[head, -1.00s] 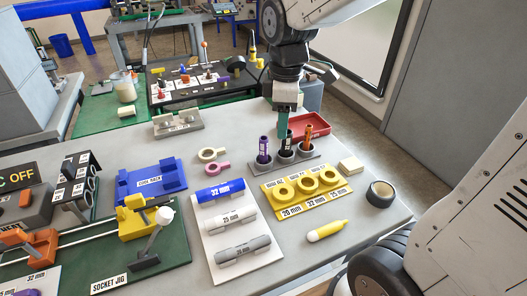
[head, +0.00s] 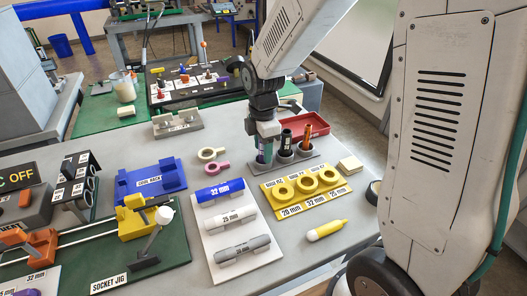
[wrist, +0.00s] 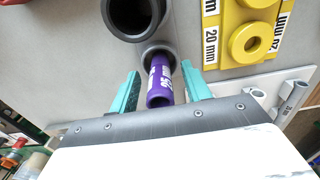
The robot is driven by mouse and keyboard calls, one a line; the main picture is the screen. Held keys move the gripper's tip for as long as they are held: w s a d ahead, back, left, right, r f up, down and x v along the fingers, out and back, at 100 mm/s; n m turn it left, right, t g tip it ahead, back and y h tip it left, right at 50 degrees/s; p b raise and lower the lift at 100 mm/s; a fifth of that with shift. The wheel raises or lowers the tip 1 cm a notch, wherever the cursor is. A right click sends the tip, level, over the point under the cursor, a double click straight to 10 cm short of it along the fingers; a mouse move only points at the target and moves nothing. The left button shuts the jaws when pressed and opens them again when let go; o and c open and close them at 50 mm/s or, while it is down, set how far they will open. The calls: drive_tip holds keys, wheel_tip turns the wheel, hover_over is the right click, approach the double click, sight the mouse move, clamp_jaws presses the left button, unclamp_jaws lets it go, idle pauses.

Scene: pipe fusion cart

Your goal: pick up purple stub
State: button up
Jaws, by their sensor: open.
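The purple stub (wrist: 160,82) stands in the end cup of a grey holder (wrist: 170,48) in the wrist view, with white lettering on its side. My gripper (wrist: 163,88) is open, with one teal finger on each side of the stub and a small gap on both sides. In the head view my gripper (head: 264,150) is lowered over the left cup of the grey holder (head: 312,162) and mostly hides the stub. A black stub (head: 286,140) and an orange stub (head: 306,137) stand in the other cups.
A yellow block with rings (head: 303,188) lies in front of the holder, and a red tray (head: 305,125) lies behind it. Two small ring-ended pieces, beige (head: 212,154) and pink (head: 215,169), lie to the left. A cream block (head: 350,163) is to the right.

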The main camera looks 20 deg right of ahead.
drive_tip(key=shift+f, duration=0.35)
clamp_jaws()
drive_tip(key=shift+r, duration=0.1)
